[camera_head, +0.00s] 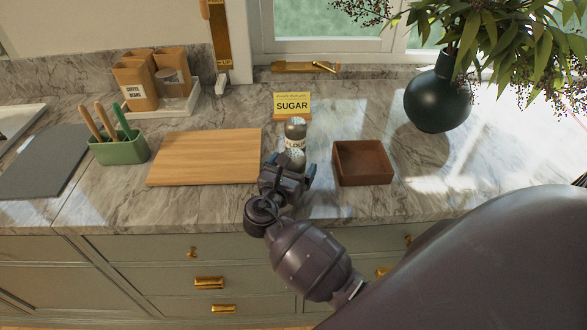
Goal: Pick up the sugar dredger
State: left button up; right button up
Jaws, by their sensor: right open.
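My left gripper is not in view.
A wooden board (206,156) lies left of the dredger and a brown square tray (362,177) sits to its right. A dark vase (438,102) with leafy branches stands at the right. A green utensil holder (119,151) and canisters (135,85) are at the left.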

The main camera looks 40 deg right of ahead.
jog(key=shift+w+d, duration=0.1)
jog(key=shift+d, duration=0.1)
jog(key=c, duration=1)
jog(key=shift+c, duration=0.4)
jog(key=shift+r, duration=0.15)
